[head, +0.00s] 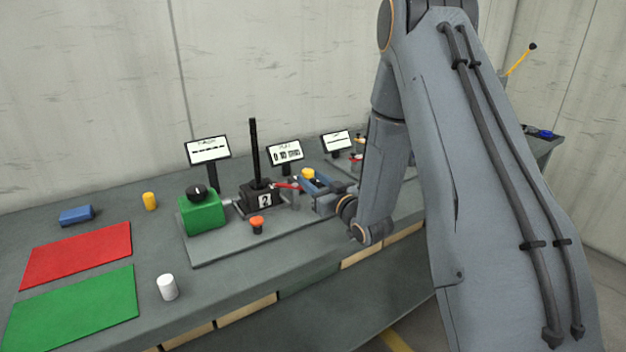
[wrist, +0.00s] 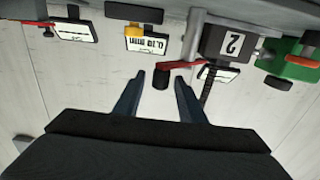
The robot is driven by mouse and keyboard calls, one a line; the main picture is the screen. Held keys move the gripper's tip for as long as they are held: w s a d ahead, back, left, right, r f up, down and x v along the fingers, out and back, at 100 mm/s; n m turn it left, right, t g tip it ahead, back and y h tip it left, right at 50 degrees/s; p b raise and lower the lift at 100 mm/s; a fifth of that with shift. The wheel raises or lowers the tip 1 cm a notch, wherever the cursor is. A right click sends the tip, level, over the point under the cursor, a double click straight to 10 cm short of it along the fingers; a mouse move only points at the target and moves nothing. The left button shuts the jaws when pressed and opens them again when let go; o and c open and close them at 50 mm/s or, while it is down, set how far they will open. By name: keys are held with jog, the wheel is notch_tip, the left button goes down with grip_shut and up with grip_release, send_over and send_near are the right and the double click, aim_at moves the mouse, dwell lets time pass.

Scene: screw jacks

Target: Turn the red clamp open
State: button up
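The red clamp is a red lever (head: 287,185) on the jack station marked 2, beside the black jack block (head: 258,197). In the wrist view, which is upside down, the red lever (wrist: 182,64) runs sideways from a grey post (wrist: 191,38) and ends in a dark round knob (wrist: 161,80). My gripper (wrist: 159,76) is open, with one finger on each side of the knob. Gaps show between the fingers and the knob. In the head view my gripper (head: 314,190) is right of the lever; its fingertips and the knob are hard to make out there.
A green block with a black knob (head: 203,215), an orange-red button (head: 257,223) and a yellow-topped part (head: 308,174) are close by. Small screens (head: 207,150) stand behind. A red mat (head: 80,254), green mat (head: 75,308) and white cylinder (head: 167,287) lie left.

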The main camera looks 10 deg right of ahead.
grip_shut()
jog(key=shift+a, duration=0.1)
jog(key=s+a+m+g+h+b, duration=0.1)
jog(key=a+m+g+h+b, duration=0.2)
jog(key=m+h, duration=0.6)
jog(key=s+a+m+g+h+b, duration=0.1)
jog(key=a+m+g+h+b, duration=0.2)
jog(key=m+g+h, duration=0.5)
jog(key=shift+s+a+m+h+b, duration=0.15)
jog(key=shift+a+m+h+b, duration=0.3)
jog(key=shift+h, duration=2.35)
jog(key=shift+a+r+g, duration=0.1)
jog(key=shift+a+g, duration=0.05)
jog(key=shift+g, duration=0.35)
